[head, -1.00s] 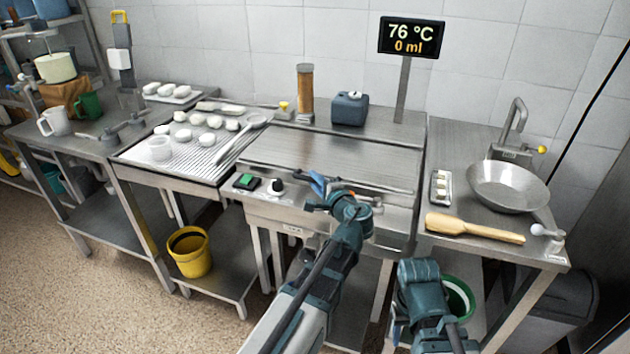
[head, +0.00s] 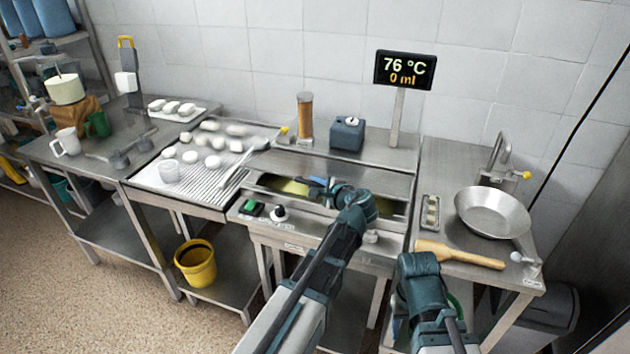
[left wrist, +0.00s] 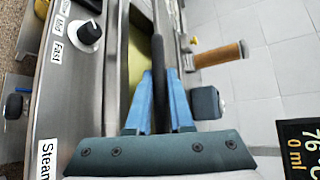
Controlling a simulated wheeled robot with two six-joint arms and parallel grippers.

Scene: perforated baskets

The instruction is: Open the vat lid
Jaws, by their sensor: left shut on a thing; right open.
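The vat lid (head: 335,168) is a flat steel panel on the middle counter, partly open, with its front edge away from the vat's front rim. Through the gap, yellowish contents of the vat (head: 285,187) show. My left gripper (head: 318,183) is over this gap at the lid's front. In the left wrist view its blue fingers (left wrist: 161,78) are shut around a dark bar, the lid handle (left wrist: 158,50). My left wrist hides part of the lid and opening. My right arm is at the lower right in the head view; its fingers do not show.
A green switch (head: 252,208) and a black knob (head: 279,213) sit on the front panel. A blue-grey box (head: 347,134) and a brown cylinder (head: 305,122) stand behind the lid. A display (head: 404,71) reads 76 °C. A pan (head: 492,212) and wooden paddle (head: 458,254) lie right.

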